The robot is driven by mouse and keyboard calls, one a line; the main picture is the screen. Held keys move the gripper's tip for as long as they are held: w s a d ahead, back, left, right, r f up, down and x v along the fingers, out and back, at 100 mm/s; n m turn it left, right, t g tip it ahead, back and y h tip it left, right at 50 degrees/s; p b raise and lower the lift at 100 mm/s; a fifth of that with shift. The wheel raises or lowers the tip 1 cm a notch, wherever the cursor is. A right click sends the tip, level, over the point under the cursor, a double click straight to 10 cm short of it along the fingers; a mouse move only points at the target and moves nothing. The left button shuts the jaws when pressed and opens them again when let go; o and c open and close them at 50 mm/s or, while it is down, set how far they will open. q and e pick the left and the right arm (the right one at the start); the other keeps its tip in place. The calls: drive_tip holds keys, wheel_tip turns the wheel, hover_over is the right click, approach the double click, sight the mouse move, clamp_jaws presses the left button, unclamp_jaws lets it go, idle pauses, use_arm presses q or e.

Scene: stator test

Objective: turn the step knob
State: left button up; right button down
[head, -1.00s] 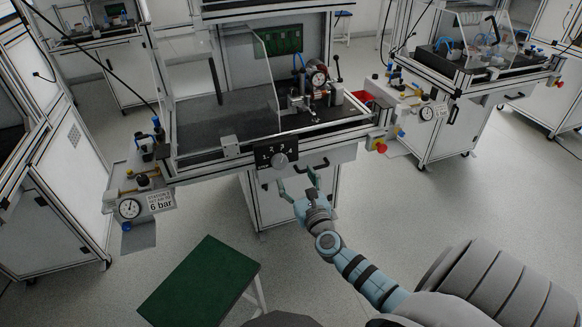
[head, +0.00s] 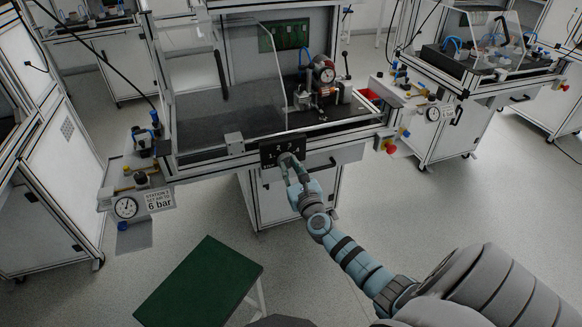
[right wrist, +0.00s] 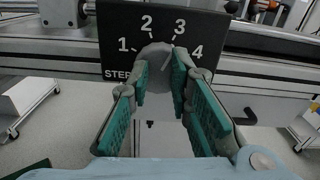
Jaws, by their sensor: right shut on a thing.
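The step knob (right wrist: 158,56) is a round grey knob on a black plate (right wrist: 117,57) marked STEP, with the numbers 1, 2, 3 and 4 around it. A light pointer line on the knob slants up to the right, toward the 3. The plate also shows in the head view (head: 268,155) on the front edge of the bench. My right gripper (right wrist: 160,78) is shut on the knob, with one green-padded finger on each side of it. In the head view the right gripper (head: 291,168) covers most of the knob. My left gripper is not in view.
The bench (head: 215,160) carries a clear guard and a fixture with a dial gauge (head: 326,75). A red button (head: 391,148) sits at its right corner. A pressure gauge (head: 126,208) stands at the left. A green-topped table (head: 200,285) is in front.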

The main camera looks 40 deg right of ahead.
drive_tip(key=shift+w+d, duration=0.15)
drive_tip(key=shift+r, duration=0.15)
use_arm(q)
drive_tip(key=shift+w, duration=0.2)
